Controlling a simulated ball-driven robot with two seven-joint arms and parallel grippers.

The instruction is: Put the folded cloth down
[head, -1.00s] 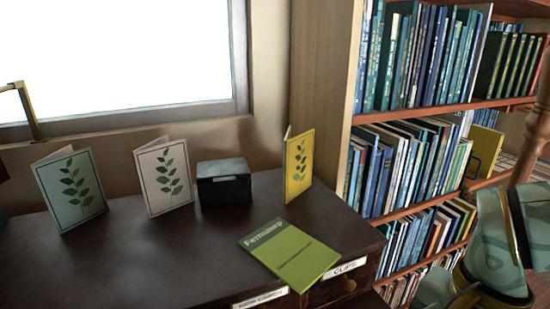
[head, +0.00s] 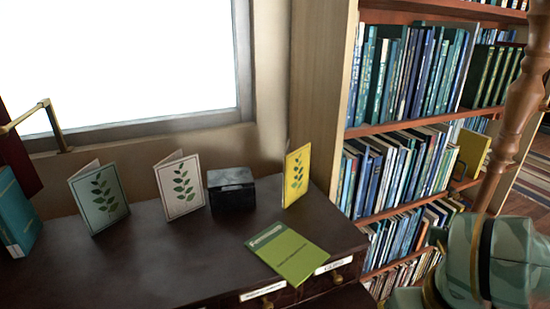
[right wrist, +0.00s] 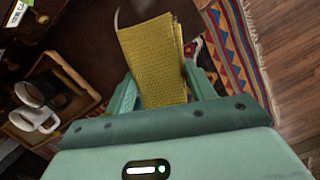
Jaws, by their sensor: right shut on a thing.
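The folded cloth (right wrist: 152,62) is yellow with a woven texture and shows in the right wrist view. My right gripper (right wrist: 160,88) is shut on it, with a green finger on each side. The cloth extends beyond the fingertips, its layers showing at its right edge. A dark brown surface (right wrist: 140,12) shows just behind its far end; I cannot tell whether they touch. In the head view only my right arm shows at the lower right, with neither the cloth nor the gripper visible. My left gripper is in neither view.
The dark cabinet top (head: 150,265) holds standing cards, a black box (head: 231,190) and a green booklet (head: 287,252). A bookcase (head: 352,132) and wooden post (head: 515,110) stand right. A tray (right wrist: 27,128) with mugs, and a patterned rug (right wrist: 232,50), show in the wrist view.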

